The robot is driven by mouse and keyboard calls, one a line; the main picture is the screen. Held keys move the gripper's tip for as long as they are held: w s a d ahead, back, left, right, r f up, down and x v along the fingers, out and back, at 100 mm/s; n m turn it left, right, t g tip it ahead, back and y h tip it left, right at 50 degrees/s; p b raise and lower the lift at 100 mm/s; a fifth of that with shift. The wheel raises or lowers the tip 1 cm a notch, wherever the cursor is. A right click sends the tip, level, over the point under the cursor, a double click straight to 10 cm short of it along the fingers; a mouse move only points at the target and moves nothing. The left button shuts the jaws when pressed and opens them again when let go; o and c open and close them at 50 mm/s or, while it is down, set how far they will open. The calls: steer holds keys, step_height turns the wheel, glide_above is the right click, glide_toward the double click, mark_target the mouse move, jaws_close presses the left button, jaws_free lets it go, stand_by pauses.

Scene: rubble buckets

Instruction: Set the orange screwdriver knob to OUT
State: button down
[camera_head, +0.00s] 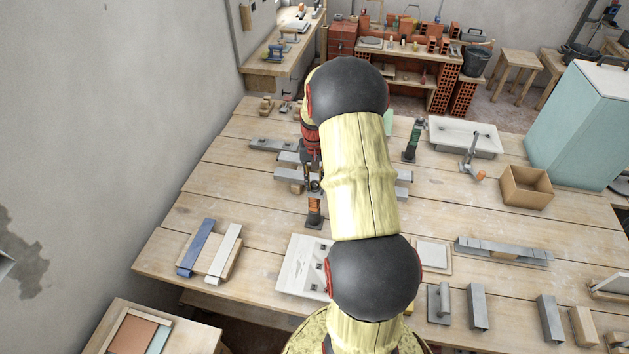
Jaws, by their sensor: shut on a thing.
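The orange screwdriver knob (314,207) stands on a dark base on the wooden table, left of the middle of the head view. My gripper (314,188) is at the upper end of the knob, pointing down, and is shut on it. The fingers are small and dark here, so the exact contact is hard to see. My arm hides much of the table to the right of the knob. No OUT marking is legible, and I cannot tell which setting the knob is at.
A similar green-handled piece (413,139) stands to the right, beside a white basin (464,137) and a cardboard box (526,186). Grey blocks (288,175) lie close around the gripper. A white panel (302,265) lies nearer. Bare planks lie left of the knob.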

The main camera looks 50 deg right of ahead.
mark_target(314, 183)
steer(key=c, duration=1.5)
jaws_free()
steer(key=shift+c, duration=0.2)
step_height(314, 183, up, 12)
steer(key=shift+f, duration=0.1)
